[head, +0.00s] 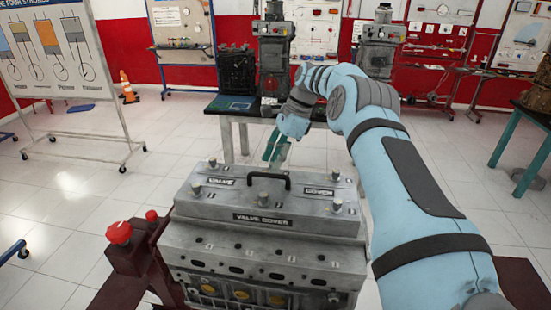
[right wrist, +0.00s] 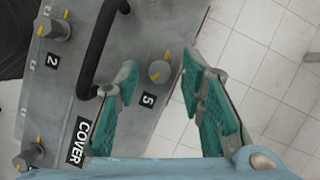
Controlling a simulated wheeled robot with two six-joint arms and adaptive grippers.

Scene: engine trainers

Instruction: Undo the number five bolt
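The number five bolt (right wrist: 159,71) has a round grey head with a yellow mark. It stands on the grey valve cover (right wrist: 135,115) near the edge, above the printed 5, in the right wrist view. My right gripper (right wrist: 157,66) is open, its two green-padded fingers on either side of the bolt with a gap to each. In the head view my right gripper (head: 275,155) points down at the far side of the valve cover (head: 235,208). I cannot make out the number five bolt there, behind the handle. My left gripper is not in view.
A black handle (head: 262,178) stands on the cover close to the right gripper. Several other bolts, such as the number two bolt (right wrist: 54,28), stand around it. A red stand (head: 130,252) is at left. Tables with engines stand behind; the floor between is clear.

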